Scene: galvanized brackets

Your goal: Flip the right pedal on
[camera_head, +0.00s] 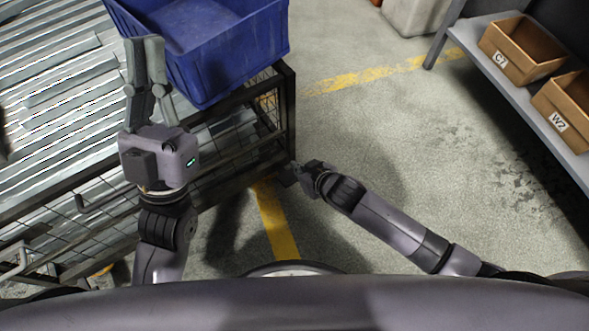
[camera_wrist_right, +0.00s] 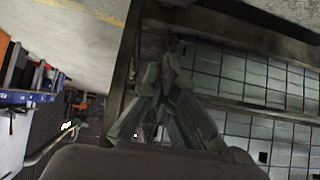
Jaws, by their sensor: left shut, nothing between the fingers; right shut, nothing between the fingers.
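The wire-mesh cart (camera_head: 292,110) stands at the left in the head view, with a dark metal frame. I cannot make out the right pedal in either view. My right gripper (camera_wrist_right: 170,60) is shut and empty, its fingertips close to the cart's dark frame in the right wrist view; I cannot tell whether they touch. In the head view the right arm reaches down beside the cart's near right corner, and its fingers are hard to see. My left gripper (camera_head: 146,42) is shut and empty, raised over the cart's load beside the blue bin.
A blue bin (camera_head: 215,45) and grey metal strips (camera_head: 50,120) lie on the cart. A shelf (camera_head: 515,100) with brown boxes C7 (camera_head: 520,50) and W2 (camera_head: 565,108) stands at the right. The floor between cart and shelf is clear, with yellow lines.

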